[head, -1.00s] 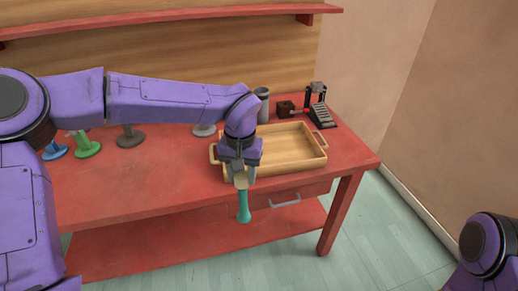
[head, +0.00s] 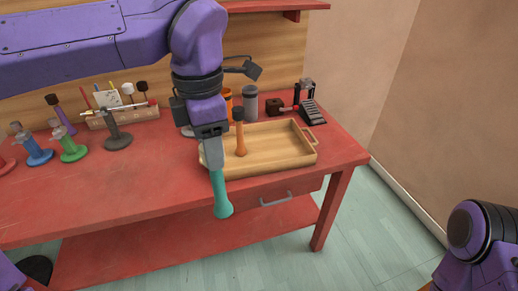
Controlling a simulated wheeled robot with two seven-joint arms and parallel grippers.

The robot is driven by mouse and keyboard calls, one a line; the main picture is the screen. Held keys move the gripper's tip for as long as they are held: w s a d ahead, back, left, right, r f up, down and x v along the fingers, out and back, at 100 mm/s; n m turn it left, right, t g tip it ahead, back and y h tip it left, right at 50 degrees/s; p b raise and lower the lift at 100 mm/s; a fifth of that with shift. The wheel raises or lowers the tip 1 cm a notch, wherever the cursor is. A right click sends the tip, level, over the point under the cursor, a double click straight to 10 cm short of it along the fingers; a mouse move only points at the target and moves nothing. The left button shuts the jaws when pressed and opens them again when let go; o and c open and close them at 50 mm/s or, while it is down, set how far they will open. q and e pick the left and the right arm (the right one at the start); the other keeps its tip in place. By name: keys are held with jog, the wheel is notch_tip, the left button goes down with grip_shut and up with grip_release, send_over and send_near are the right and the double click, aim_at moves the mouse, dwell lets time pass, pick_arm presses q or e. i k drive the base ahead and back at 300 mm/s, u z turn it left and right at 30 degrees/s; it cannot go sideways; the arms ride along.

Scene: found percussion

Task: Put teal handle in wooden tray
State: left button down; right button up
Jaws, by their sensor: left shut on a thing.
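My left gripper (head: 211,150) is shut on the teal handle (head: 221,194), which hangs downward with its rounded end lowest. The handle shows in front of the table's front edge, left of and below the tray in the picture. The wooden tray (head: 290,163) lies on the red table, with a raised rim and end grips. My gripper covers the tray's left end. An orange-brown handle with a dark top (head: 240,140) stands upright in the left part of the tray. My right arm shows at the lower right, but its gripper is not in view.
A grey cylinder (head: 250,103) and an orange cup (head: 228,100) stand behind the tray. A black pedal-like device (head: 311,110) is at the back right. Green (head: 72,148), blue (head: 36,153) and dark (head: 117,138) stands are at left. The table's front middle is clear.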

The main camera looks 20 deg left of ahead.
aim_at(277, 147)
jog(key=i, duration=0.95)
